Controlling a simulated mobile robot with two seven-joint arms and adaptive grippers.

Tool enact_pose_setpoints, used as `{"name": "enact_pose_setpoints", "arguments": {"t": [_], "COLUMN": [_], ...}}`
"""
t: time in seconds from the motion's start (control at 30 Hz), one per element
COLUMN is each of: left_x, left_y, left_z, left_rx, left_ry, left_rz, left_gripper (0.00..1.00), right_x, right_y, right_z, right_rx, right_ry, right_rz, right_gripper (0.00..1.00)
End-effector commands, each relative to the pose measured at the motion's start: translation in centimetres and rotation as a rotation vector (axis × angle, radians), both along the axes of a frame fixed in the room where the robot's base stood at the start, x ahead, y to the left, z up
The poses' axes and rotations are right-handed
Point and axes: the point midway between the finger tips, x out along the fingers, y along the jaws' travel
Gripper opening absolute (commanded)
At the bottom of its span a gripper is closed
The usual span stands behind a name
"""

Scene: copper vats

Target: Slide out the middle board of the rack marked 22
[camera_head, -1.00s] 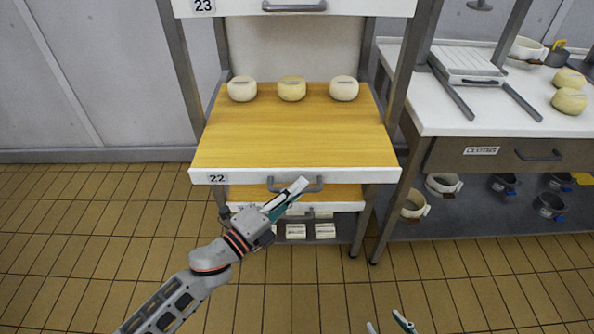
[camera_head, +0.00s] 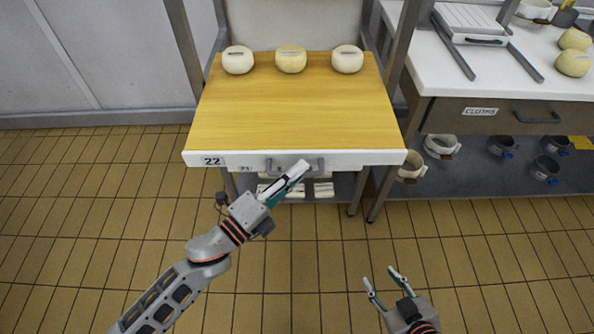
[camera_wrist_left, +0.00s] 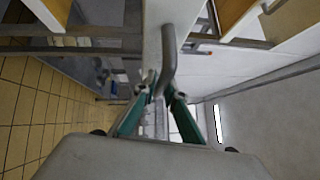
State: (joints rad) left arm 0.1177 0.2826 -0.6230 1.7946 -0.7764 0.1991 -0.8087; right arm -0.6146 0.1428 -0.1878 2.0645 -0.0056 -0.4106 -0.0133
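The middle board (camera_head: 290,110) is a light wooden surface with a white front marked 22 in the head view. It juts out ahead of the rack posts and carries three pale round cheeses near its back. Its grey bar handle (camera_head: 318,166) is at the middle of the front, and also shows in the left wrist view (camera_wrist_left: 168,50). My left gripper (camera_head: 297,170) is at this handle; in the wrist view its fingers (camera_wrist_left: 159,92) close in on the bar from both sides. My right gripper (camera_head: 385,282) is open and empty, low in the head view, apart from the rack.
A lower board's label (camera_head: 245,168) shows just under the front. A white-topped table (camera_head: 455,85) with a drawer marked CLOTHS (camera_head: 500,114) stands close on the right, cups and pots below it. The tiled floor (camera_head: 300,260) in front is clear.

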Motion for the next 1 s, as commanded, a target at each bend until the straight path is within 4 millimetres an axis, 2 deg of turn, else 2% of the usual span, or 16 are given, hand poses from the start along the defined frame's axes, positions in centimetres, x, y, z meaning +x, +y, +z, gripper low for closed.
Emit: {"name": "enact_pose_setpoints", "arguments": {"t": [0.47, 0.57, 1.0], "left_x": [-0.4, -1.2, -7.0], "left_y": [0.4, 1.2, 7.1], "left_z": [-0.1, -0.3, -1.4], "left_rx": [0.001, 0.001, 0.001], "left_ry": [0.001, 0.001, 0.003], "left_rz": [0.000, 0.001, 0.001], "left_gripper": [0.26, 0.26, 0.26], "right_x": [0.1, 0.1, 0.1], "right_y": [0.0, 0.0, 0.0], "right_z": [0.1, 0.1, 0.0], "right_rx": [0.000, 0.000, 0.000], "right_ry": [-0.003, -0.002, -0.001], "right_rz": [0.002, 0.002, 0.000], "right_gripper": [0.40, 0.40, 0.40]}}
